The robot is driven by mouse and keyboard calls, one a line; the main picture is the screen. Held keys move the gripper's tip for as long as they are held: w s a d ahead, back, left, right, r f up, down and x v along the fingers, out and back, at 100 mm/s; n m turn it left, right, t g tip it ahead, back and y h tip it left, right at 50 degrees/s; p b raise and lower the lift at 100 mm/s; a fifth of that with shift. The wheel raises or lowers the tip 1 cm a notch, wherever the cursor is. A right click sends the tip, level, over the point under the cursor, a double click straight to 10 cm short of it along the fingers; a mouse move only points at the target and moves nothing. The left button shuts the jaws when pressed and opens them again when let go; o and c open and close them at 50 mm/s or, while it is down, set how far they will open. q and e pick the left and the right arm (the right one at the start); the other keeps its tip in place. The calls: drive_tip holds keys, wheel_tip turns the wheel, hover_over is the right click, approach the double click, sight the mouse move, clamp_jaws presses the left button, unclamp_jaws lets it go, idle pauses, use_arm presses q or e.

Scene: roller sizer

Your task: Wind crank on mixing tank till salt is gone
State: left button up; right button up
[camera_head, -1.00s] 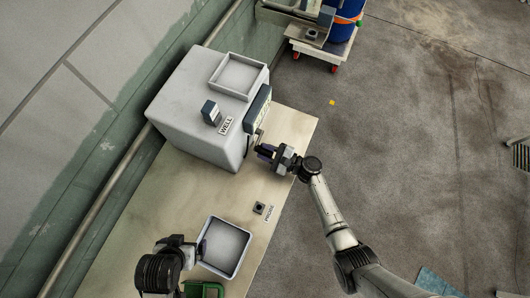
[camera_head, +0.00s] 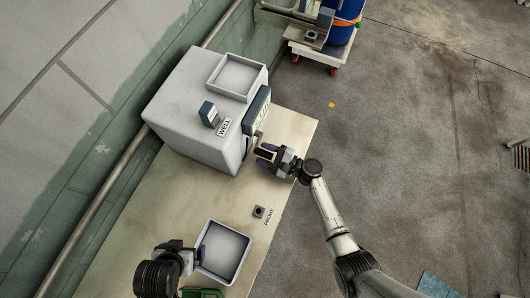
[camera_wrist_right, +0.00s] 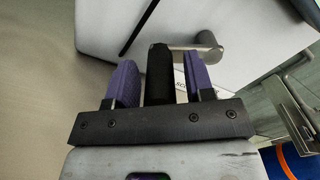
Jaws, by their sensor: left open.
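The mixing tank (camera_head: 190,105) is a large white box on the table, with a square open basin (camera_head: 238,76) on top and a "WELL" label. The crank shows in the right wrist view as a black handle (camera_wrist_right: 159,74) on a metal arm (camera_wrist_right: 206,45) at the tank's side. My right gripper (camera_head: 263,154) is beside that side; its purple fingers (camera_wrist_right: 160,85) stand either side of the handle with gaps, so it is open around it. My left gripper (camera_head: 199,252) is open at the left edge of a white tray. I cannot make out any salt.
The white tray (camera_head: 242,281) lies on the table (camera_head: 285,132), with a green container (camera_head: 203,293) in front. A small dark block (camera_head: 259,212) sits by a "PROBE" label. A wheeled cart with a blue drum (camera_head: 343,30) stands behind. The floor at right is mostly clear.

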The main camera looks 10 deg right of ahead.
drive_tip(key=shift+o, duration=0.2)
drive_tip(key=b+v, duration=0.1)
drive_tip(key=v, duration=1.3)
drive_tip(key=shift+w, duration=0.1)
